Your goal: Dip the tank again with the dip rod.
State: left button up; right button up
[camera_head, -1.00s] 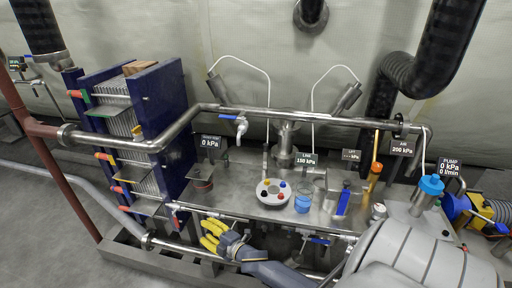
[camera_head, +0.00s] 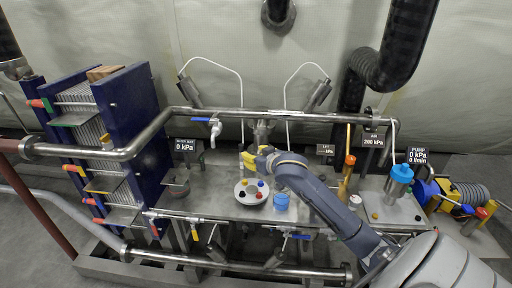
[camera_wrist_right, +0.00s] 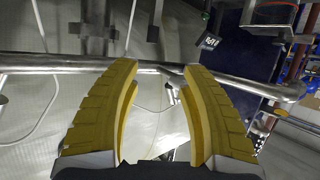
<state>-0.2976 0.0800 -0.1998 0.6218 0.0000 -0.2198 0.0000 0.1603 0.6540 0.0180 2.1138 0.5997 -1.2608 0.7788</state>
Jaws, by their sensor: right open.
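My right gripper (camera_head: 254,158), with yellow fingers, is over the back middle of the steel bench, behind the round white tray. In the right wrist view its fingers (camera_wrist_right: 160,72) are apart with nothing held between them. A thin orange-brown rod (camera_head: 349,137) stands upright above an orange-topped brass tube (camera_head: 344,187) to the right of my arm; it looks like the dip rod, but I cannot tell for sure. A blue-capped vessel (camera_head: 400,174) stands farther right; I cannot tell whether it is the tank. My left gripper is not in view.
The round white tray (camera_head: 243,197) with coloured knobs and a blue cup (camera_head: 281,201) are on the bench below my right wrist. A steel pipe (camera_head: 290,113) crosses behind. A blue plate stack (camera_head: 128,125) stands left. My forearm covers part of the bench.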

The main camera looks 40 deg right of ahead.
aim_at(242, 147)
jog(key=shift+m, duration=0.4)
jog(key=x, duration=0.5)
jog(key=d+x, duration=0.1)
jog(key=x, duration=1)
jog(key=shift+d+r, duration=0.15)
jog(key=shift+d, duration=0.1)
grip_shut()
jog(key=shift+s, duration=0.1)
